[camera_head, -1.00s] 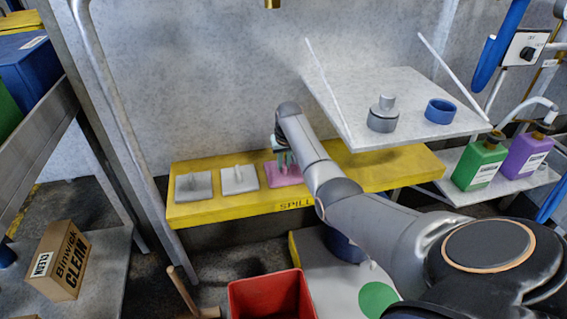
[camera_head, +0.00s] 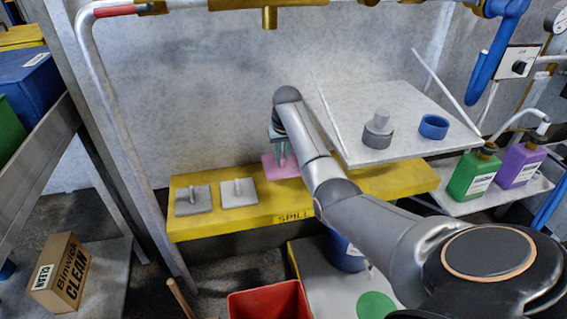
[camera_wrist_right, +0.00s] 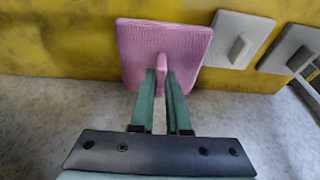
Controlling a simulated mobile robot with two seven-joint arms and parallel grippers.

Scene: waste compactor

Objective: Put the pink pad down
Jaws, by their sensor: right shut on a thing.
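The pink pad (camera_head: 273,167) is a flat square with an upright handle. It hangs in my right gripper (camera_head: 283,157), raised above the yellow shelf marked SPILL (camera_head: 236,229). In the right wrist view, the fingers of my right gripper (camera_wrist_right: 162,78) are shut on the handle, and the pink pad (camera_wrist_right: 133,50) spreads out beyond them. Its underside is hidden. Two grey pads with handles, one darker (camera_head: 184,207) and one lighter (camera_head: 232,200), lie on the shelf to its left. My left gripper is not in view.
A tilted grey board (camera_head: 420,105) with a grey knobbed piece (camera_head: 378,138) and blue ring (camera_head: 433,132) is right of my arm. Green (camera_head: 470,178) and purple (camera_head: 518,167) bottles stand farther right. A red bin (camera_head: 268,303) is below. The shelf below the pink pad looks clear.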

